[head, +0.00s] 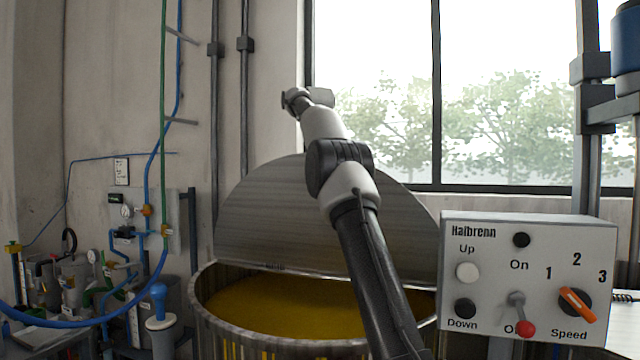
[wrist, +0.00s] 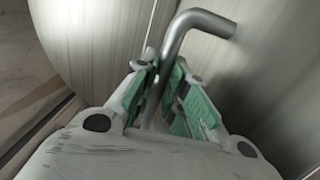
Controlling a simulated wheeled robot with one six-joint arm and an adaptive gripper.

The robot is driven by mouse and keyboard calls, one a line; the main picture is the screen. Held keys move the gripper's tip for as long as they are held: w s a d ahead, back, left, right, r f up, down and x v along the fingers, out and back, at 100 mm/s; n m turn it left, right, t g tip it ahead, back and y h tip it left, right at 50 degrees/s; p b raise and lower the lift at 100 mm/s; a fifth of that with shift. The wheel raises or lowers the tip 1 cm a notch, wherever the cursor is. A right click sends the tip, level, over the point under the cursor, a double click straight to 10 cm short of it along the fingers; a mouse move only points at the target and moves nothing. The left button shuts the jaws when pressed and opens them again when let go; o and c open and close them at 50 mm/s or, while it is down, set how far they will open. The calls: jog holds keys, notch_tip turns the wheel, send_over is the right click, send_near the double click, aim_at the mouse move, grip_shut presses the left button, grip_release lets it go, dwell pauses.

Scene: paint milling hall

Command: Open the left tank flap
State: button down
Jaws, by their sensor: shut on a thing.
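The tank (head: 205,305) is a round metal vat with yellow paint (head: 270,303) inside, at lower middle in the head view. Its flap (head: 260,215), a half-round brushed metal sheet, stands raised steeply at the back of the opening, and the paint is exposed in front of it. In the wrist view my gripper (wrist: 168,90) is shut on a bent metal bar handle (wrist: 185,25), its green pads on both sides of the bar. The flap's metal surface (wrist: 95,40) fills the background there. In the head view my arm crosses the flap, and my fingers and the handle are hidden.
A grey control box (head: 500,260) with buttons, a red-tipped lever and an orange speed knob stands at right, close to the arm. Hoses, a blue-topped valve (head: 158,310) and small equipment crowd the left. A window (head: 400,100) and wall lie behind.

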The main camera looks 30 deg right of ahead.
jog(key=c, duration=1.5)
grip_release()
jog(key=shift+f, duration=0.1)
jog(key=shift+o, duration=0.2)
jog(key=shift+a, duration=0.1)
